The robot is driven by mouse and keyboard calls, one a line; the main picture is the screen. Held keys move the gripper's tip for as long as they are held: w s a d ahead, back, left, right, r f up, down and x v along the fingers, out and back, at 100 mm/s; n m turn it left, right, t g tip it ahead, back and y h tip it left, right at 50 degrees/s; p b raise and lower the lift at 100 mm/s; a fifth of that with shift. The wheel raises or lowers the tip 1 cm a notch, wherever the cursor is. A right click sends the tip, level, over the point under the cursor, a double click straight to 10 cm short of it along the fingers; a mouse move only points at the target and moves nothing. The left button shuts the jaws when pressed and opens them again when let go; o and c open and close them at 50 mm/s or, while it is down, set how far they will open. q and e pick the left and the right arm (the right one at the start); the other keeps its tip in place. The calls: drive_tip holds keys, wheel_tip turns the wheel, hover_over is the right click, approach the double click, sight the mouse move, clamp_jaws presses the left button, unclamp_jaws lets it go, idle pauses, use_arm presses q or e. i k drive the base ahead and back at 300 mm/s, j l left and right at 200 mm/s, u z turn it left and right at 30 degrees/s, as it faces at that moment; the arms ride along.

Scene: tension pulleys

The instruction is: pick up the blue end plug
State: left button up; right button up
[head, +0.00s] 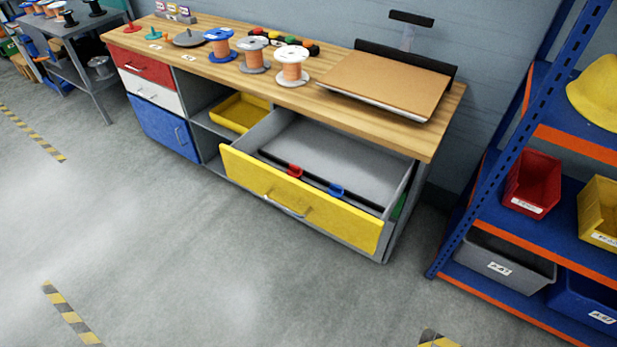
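A small blue piece (336,190), which looks like the blue end plug, sits at a black bar (360,199) inside the open yellow drawer (300,206). A similar small red piece (295,171) sits to its left at the same bar. Both are too small to make out in detail. Neither of my grippers is in the head view.
The wooden workbench (300,97) carries several spools, including one with blue flanges (219,44), and a brown board (383,82). A blue shelf rack (540,200) with bins stands at the right. The floor (190,250) before the drawer is clear.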

sight(334, 191)
drive_tip(key=u, duration=4.15)
drive_tip(key=z, duration=2.65)
drive_tip(key=i+l+z, duration=0.1)
drive_tip(key=l+z, duration=0.25)
drive_tip(key=i+l+z, duration=0.15)
drive_tip(key=l+z, duration=0.2)
drive_tip(key=i+l+z, duration=0.2)
drive_tip(key=l+z, duration=0.15)
